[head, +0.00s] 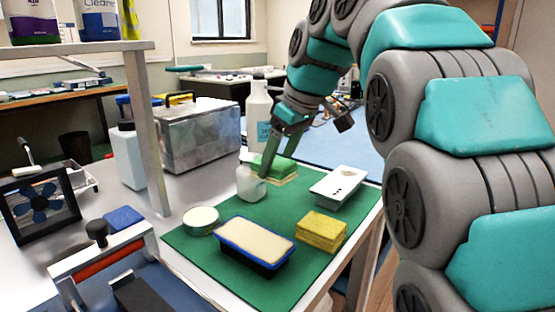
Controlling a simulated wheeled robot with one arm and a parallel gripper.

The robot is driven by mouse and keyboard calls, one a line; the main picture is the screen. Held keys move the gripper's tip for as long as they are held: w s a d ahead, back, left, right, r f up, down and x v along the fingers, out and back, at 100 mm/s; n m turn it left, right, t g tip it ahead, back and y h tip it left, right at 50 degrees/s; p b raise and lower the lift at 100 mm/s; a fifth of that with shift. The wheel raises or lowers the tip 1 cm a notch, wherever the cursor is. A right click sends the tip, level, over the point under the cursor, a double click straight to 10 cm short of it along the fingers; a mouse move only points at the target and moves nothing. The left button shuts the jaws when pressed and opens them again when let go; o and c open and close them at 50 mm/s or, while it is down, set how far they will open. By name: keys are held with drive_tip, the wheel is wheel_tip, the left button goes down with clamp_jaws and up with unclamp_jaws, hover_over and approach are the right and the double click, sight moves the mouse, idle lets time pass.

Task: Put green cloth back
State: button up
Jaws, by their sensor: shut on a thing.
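The green cloth (285,164) is at the back of the green mat (190,243), on top of a pale yellow stack (285,180). My gripper (266,170) points down at the left part of the cloth and is shut on it. The fingertips are small and partly merge with the cloth in this view. I cannot tell whether the cloth is lifted off the stack or still touches it.
A small white bottle (250,184) stands close in front of my gripper, with a tall white bottle (258,115) behind. A white device (338,187), yellow sponges (321,231), a blue tray (254,246) and a round tin (201,220) occupy the mat. A metal box (200,135) stands left.

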drive_tip(key=shift+f+b, duration=2.3)
drive_tip(key=shift+f, duration=1.95)
drive_tip(key=o, duration=1.3)
drive_tip(key=shift+d+r, duration=0.1)
